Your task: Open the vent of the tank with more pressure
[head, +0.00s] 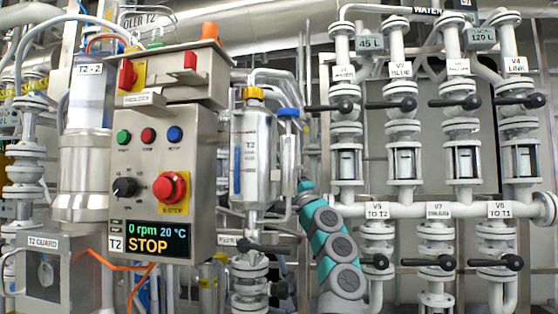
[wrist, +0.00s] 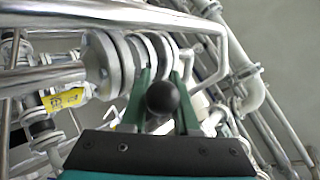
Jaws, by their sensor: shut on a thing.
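My gripper (wrist: 161,80) shows in the wrist view with its two green fingers on either side of a black round knob (wrist: 163,98). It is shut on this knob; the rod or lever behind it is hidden. In the head view my teal and grey arm reaches up between the T2 vessel (head: 250,160) and the valve rack; the held knob cannot be made out there. A column labelled T2-2 (head: 88,105) stands at the left. I cannot make out any pressure reading or vent label.
A T2 control box (head: 150,190) reads 0 rpm, 20 °C and STOP. Valves with black levers (head: 400,104) fill the right side. An orange cable (head: 110,264) hangs at lower left. In the wrist view, a flanged pipe (wrist: 102,65) and metal rails (wrist: 90,12) are close to the fingers.

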